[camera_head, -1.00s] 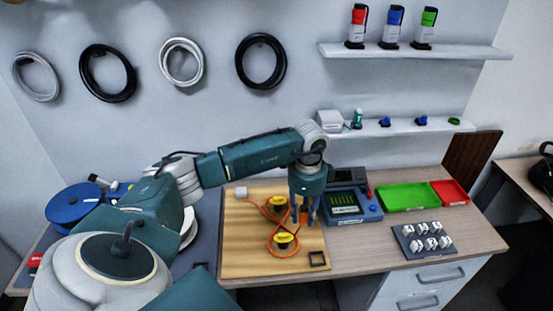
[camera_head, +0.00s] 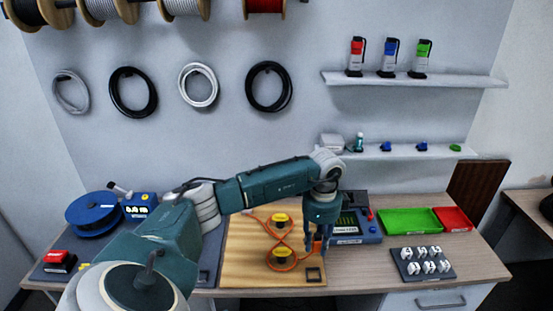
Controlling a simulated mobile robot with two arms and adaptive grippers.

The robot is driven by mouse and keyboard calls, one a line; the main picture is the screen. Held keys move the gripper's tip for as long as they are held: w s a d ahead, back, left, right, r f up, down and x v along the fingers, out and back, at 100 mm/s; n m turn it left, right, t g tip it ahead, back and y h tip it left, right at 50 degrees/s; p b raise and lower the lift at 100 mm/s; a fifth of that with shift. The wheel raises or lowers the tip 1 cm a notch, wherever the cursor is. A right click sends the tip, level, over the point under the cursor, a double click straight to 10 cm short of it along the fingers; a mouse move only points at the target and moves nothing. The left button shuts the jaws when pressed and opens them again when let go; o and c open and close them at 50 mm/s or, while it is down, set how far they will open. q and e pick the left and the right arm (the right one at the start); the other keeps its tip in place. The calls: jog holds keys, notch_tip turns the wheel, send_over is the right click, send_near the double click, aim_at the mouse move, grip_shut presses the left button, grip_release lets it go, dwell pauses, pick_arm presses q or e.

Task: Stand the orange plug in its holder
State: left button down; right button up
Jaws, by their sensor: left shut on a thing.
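My left gripper (camera_head: 317,247) is shut over the right edge of the wooden board (camera_head: 243,263). The orange plug is between its fingers, mostly hidden by them. The orange cable (camera_head: 290,268) runs in a figure eight around two yellow-and-black posts, the back one (camera_head: 281,219) and the front one (camera_head: 281,252). The holder, a small dark square frame (camera_head: 314,275), lies at the board's front right corner. The gripper is just behind and above it, and the plug is apart from it. My right gripper is not in view.
A green tray (camera_head: 405,220), a red tray (camera_head: 453,218) and a dark plate with several white pieces (camera_head: 422,264) are to the right. A blue reel (camera_head: 92,214) is far left. The board's front left is clear.

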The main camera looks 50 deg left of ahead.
aim_at(316, 251)
pick_arm(q)
jog(key=shift+d, duration=0.15)
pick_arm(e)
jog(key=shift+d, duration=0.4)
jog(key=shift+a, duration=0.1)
pick_arm(q)
jog(key=shift+f, duration=0.25)
jog(key=shift+f+b, duration=1.25)
jog(key=shift+f, duration=0.4)
jog(key=shift+f+b, duration=1.2)
jog(key=shift+f, duration=0.85)
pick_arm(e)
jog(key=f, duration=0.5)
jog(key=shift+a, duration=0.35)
